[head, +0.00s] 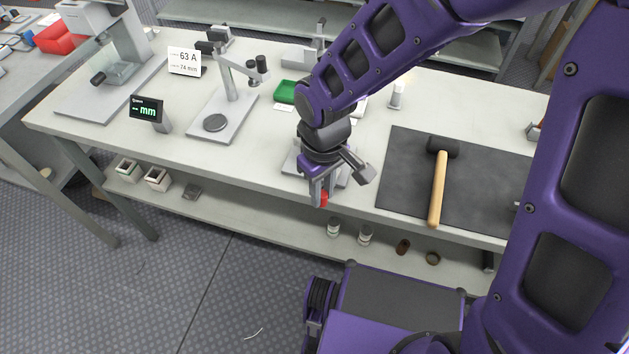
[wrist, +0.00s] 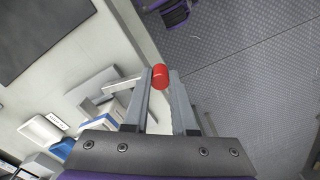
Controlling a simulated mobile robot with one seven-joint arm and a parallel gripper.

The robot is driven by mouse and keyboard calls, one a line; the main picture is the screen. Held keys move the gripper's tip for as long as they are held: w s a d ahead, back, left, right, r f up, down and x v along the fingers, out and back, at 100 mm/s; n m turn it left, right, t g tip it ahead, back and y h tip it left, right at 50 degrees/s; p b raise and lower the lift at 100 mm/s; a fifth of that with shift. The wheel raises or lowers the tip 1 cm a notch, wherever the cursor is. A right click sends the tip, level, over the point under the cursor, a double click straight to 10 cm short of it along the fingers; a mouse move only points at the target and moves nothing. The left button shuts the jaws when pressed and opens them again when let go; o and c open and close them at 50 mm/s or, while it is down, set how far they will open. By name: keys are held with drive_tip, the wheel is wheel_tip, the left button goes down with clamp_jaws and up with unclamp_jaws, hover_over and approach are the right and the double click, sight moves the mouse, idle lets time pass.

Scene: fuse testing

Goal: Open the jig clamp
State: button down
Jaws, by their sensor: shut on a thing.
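The jig clamp shows as a red handle tip (head: 323,198) at the front edge of the bench, below my gripper (head: 321,190). In the wrist view the rounded red handle (wrist: 160,78) sits between the tips of my gripper (wrist: 161,72), which is shut on it. The handle is out over the floor beside the bench edge. A pale grey jig base (head: 292,163) lies on the bench behind my gripper and is mostly hidden by it. Grey jig parts (wrist: 92,84) show left of the fingers in the wrist view. The clamp's pivot cannot be made out.
A black mat (head: 400,170) with a wooden-handled mallet (head: 438,190) lies to the right. A green tray (head: 286,92) is behind my arm. A stand (head: 225,110) and a small display (head: 147,109) are left. A lower shelf (head: 270,216) holds small containers.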

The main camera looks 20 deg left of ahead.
drive_tip(key=shift+d+n, duration=0.45)
drive_tip(key=shift+n, duration=0.15)
drive_tip(key=c, duration=0.7)
unclamp_jaws()
drive_tip(key=shift+p, duration=0.3)
